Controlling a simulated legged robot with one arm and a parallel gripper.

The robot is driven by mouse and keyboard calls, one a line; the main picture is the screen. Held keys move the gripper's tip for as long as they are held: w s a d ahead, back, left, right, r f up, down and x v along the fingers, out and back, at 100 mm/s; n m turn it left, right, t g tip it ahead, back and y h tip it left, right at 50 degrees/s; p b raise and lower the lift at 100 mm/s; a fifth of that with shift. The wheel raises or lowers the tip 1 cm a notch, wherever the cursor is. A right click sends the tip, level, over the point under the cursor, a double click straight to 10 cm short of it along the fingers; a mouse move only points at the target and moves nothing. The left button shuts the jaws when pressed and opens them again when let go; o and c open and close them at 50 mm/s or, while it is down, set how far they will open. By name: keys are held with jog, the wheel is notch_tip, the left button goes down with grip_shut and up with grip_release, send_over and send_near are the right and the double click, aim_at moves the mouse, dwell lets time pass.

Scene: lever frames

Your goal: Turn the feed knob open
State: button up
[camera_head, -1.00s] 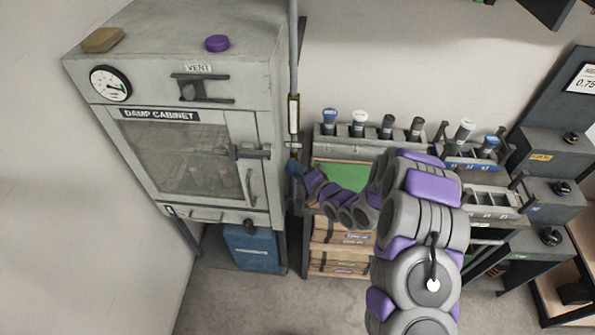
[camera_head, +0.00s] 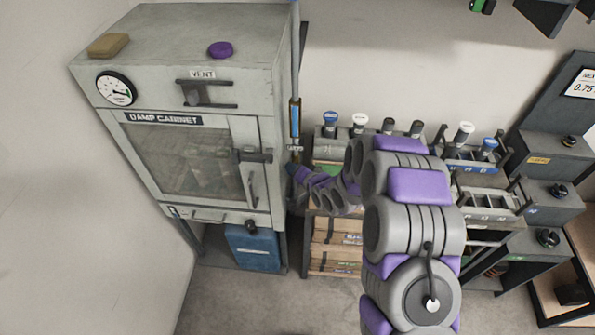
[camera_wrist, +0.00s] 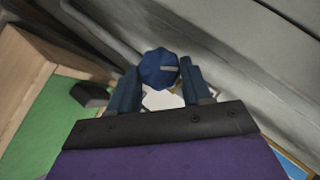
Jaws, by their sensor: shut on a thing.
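In the head view my gripper (camera_head: 291,170) is at the right side of the damp cabinet (camera_head: 262,128), at the lower end of a vertical pipe. The knob is not clearly visible there. A sight tube (camera_head: 295,117) on that pipe shows blue.
A purple puck (camera_head: 220,50) and a tan block (camera_head: 109,45) lie on the cabinet top. A blue container (camera_head: 252,250) stands beneath the cabinet. A rack (camera_head: 345,143) with several capped tubes stands behind my arm. The floor in front is clear.

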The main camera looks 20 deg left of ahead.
jog(key=h, duration=0.1)
jog(key=n+h+b, duration=0.1)
jog(key=h, duration=0.1)
jog(key=n+h+b, duration=0.1)
jog(key=shift+s+a+r, duration=0.1)
jog(key=shift+s+a, duration=0.05)
jog(key=shift+a, duration=0.15)
jog(key=shift+n+h, duration=0.4)
jog(key=shift+a+r, duration=0.1)
jog(key=o, duration=1.1)
jog(key=shift+t, duration=0.3)
jog(key=shift+c, duration=0.2)
jog(key=shift+r, duration=0.25)
